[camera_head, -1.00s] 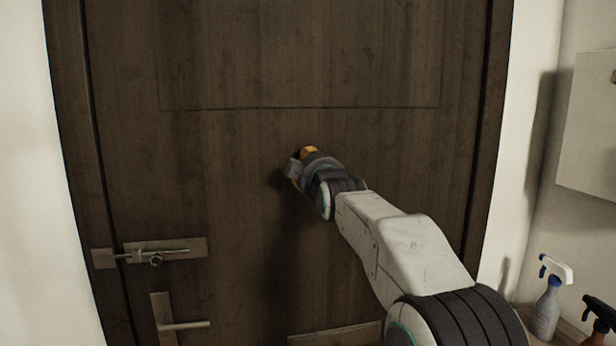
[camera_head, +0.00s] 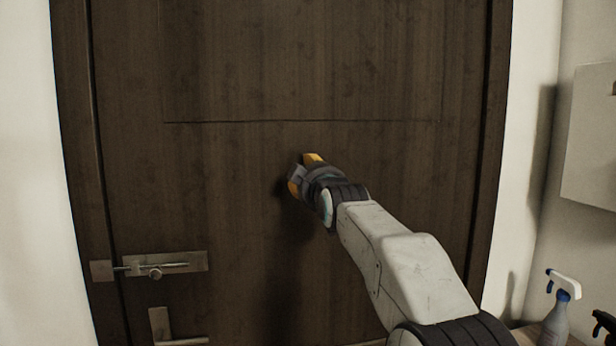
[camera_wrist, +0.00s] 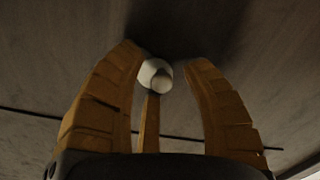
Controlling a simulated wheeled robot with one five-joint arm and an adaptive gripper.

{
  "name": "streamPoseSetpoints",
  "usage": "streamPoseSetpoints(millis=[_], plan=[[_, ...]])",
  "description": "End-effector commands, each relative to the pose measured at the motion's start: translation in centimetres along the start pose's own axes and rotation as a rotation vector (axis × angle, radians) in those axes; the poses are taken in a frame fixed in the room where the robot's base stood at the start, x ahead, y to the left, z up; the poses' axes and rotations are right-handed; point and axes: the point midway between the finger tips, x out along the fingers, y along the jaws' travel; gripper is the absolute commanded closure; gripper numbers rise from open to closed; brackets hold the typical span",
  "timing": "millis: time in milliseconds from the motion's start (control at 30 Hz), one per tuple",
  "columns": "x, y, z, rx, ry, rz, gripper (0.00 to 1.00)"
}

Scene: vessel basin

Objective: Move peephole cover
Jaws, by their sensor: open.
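The peephole fitting (camera_wrist: 155,75) shows in the wrist view as a small pale round piece on the dark door. It sits between the two yellow fingers of my gripper (camera_wrist: 166,58), close to the tips, with a gap on its right and little or no gap on its left. A narrow yellowish strip (camera_wrist: 149,122) runs down below it; I cannot tell whether this belongs to the cover. In the head view my gripper (camera_head: 303,174) is at the door's middle and hides the peephole. The fingers are open; contact with the fitting cannot be told.
The brown door (camera_head: 390,170) fills the view. A slide bolt (camera_head: 165,264) and a lever handle (camera_head: 165,328) are at its lower left. A wall cabinet (camera_head: 590,135) and spray bottles (camera_head: 558,315) stand at the right. The door around my gripper is clear.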

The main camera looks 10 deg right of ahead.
Motion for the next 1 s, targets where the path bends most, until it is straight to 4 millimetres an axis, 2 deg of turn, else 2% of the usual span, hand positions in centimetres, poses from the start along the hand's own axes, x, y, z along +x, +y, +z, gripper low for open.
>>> streamPoseSetpoints(millis=[167, 367, 1000], plan=[[-0.1, 0.0, 0.0, 0.0, 0.0, -0.001, 0.57], [-1.1, 0.0, -0.1, 0.0, 0.0, 0.0, 0.57], [-9.8, 0.0, -0.1, 0.0, 0.001, 0.001, 0.57]])
